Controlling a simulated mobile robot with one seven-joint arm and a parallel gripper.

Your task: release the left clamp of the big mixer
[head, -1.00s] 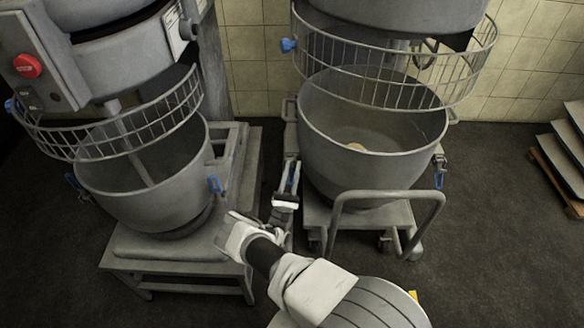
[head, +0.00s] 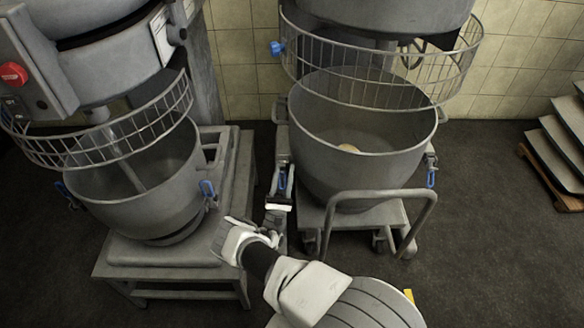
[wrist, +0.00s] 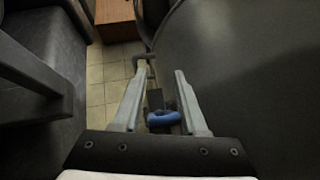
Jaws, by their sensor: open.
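The big mixer's grey bowl (head: 318,165) stands on the right in the head view, on a wheeled trolley. Its left clamp, with a blue handle (head: 282,181), is on the bowl's left side, partly hidden by my gripper (head: 284,172). In the wrist view the blue handle (wrist: 163,118) lies between the two open fingers of my gripper (wrist: 160,72), nearer their base than their tips. I cannot tell whether a finger touches it. The right clamp (head: 431,177) shows its blue handle hanging at the bowl's right side.
A second mixer with a smaller bowl (head: 140,205) stands on a low table (head: 180,263) at left, close to my arm. A wire guard (head: 380,88) rings the big bowl's top. The trolley's handle (head: 370,196) stands in front. Trays (head: 560,150) are stacked at far right.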

